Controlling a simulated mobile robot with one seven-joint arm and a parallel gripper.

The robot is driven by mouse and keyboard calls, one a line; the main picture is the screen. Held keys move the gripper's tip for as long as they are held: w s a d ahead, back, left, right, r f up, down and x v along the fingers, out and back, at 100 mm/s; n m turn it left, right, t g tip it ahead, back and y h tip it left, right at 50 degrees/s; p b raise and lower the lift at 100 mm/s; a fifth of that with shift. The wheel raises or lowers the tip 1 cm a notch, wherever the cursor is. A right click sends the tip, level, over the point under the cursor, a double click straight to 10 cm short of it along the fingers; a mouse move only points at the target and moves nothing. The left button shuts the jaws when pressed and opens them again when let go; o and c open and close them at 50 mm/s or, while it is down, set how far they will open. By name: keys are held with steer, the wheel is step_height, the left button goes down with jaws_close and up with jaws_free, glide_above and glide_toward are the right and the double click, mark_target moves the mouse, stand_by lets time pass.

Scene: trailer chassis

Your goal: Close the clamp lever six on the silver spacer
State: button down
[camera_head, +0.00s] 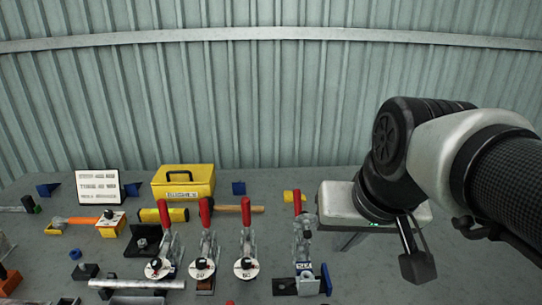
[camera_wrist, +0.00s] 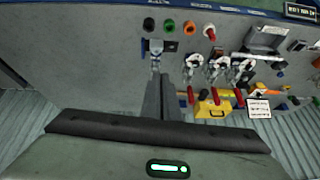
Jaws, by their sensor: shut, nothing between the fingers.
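Three toggle clamps with upright red levers stand in a row in the head view: left (camera_head: 163,240), middle (camera_head: 205,245) and right (camera_head: 246,245). Each has a round white tag in front, too small to read surely. A fourth clamp (camera_head: 303,243) with an upright red lever stands apart to the right, on a dark base with a blue part; it also shows in the wrist view (camera_wrist: 156,48). Which clamp is six, and which part is the silver spacer, I cannot tell. My gripper (camera_head: 418,266) is shut and empty, right of the fourth clamp, touching none.
A yellow case (camera_head: 184,181), a white sign (camera_head: 99,187) and a hammer (camera_head: 238,209) lie behind the clamps. A silver bar (camera_head: 137,284) lies at front left. Several coloured cylinders show in the wrist view, including a green one (camera_wrist: 169,27).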

steer(key=w+d+f+m+g+y+b, duration=0.1)
steer(key=w+f+m+y+b, duration=0.15)
steer(key=w, duration=1.05)
steer(key=w+f+m+g+y+b, duration=0.15)
steer(key=w+m, duration=0.25)
steer(key=w, duration=0.9)
steer(key=w+d+f+m+t+y+b, duration=0.15)
steer(key=w+d+f+m, duration=0.35)
steer(key=w+f, duration=0.5)
steer(key=w+d+f+m+t+y+b, duration=0.1)
steer(key=w+d+f+m+y+b, duration=0.15)
steer(key=w+d+f, duration=0.8)
steer(key=a+f, duration=0.5)
steer(key=a, duration=0.7)
steer(key=shift+a+f+y+p, duration=0.15)
steer(key=shift+a+y+p, duration=0.2)
steer(key=shift+y+p, duration=0.1)
